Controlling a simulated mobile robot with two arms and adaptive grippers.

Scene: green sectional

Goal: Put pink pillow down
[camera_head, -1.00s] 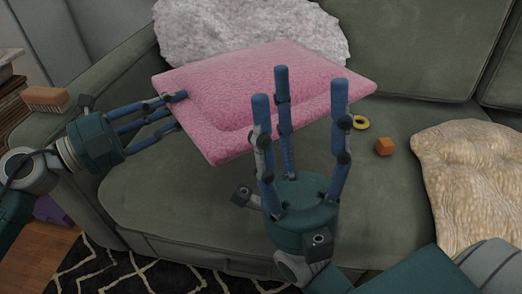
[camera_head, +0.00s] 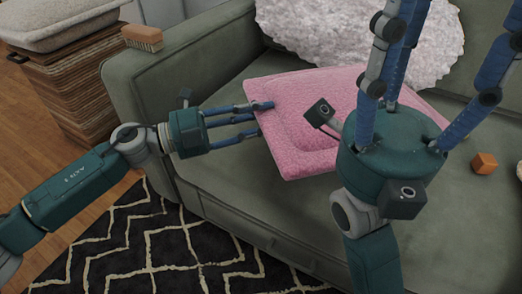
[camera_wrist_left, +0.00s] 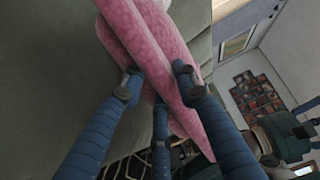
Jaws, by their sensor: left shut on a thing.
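The pink pillow (camera_head: 302,108) is over the seat of the green sofa (camera_head: 265,190), in front of a white fluffy pillow. My left gripper (camera_head: 258,112) is shut on its left edge. In the left wrist view, the pink pillow (camera_wrist_left: 138,38) runs between the blue fingers. I cannot tell whether its underside touches the seat. My right gripper (camera_head: 435,30) stands in front of the pillow's right part and hides some of it. Its fingers point up, spread apart and empty, with their tips cut off by the top edge.
The white fluffy pillow (camera_head: 350,35) leans on the sofa back. An orange cube (camera_head: 484,163) lies on the seat at the right. A woven basket (camera_head: 75,90) stands left of the sofa. A black patterned rug (camera_head: 150,240) lies in front.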

